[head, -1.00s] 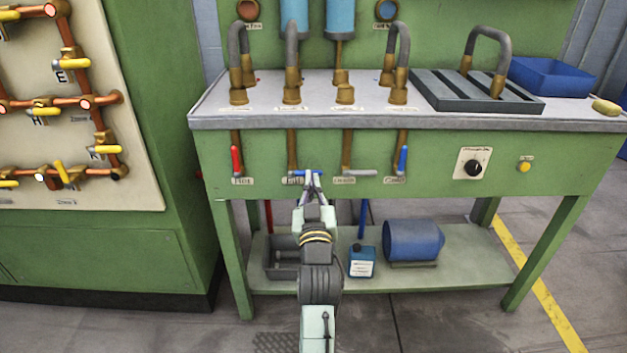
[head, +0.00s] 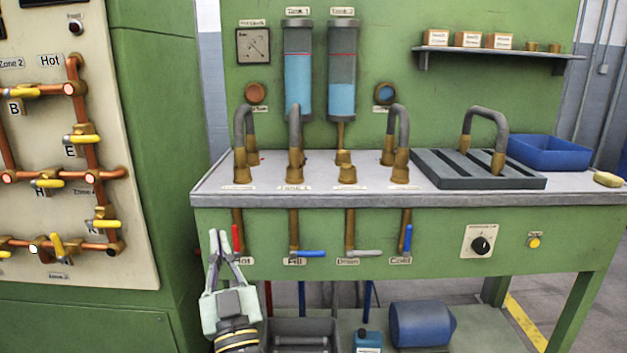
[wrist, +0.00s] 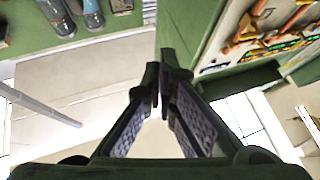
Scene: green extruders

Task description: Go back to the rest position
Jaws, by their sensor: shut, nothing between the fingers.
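My gripper (head: 219,236) is at the lower left of the head view, fingers pointing up. It is in front of the green bench, left of the red Hot lever (head: 236,238), with a small gap or overlap I cannot judge in depth. Its fingers are shut and empty. The blue Fill lever (head: 311,254) lies horizontal, the grey Drain lever (head: 366,253) lies horizontal, and the blue Cold lever (head: 407,239) hangs down.
The green bench (head: 440,218) has a grey top with bent pipes, a slotted grey tray (head: 440,168) and a blue bin (head: 550,150). A panel with copper pipes and yellow levers (head: 80,139) stands at the left. Floor shows at the lower right.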

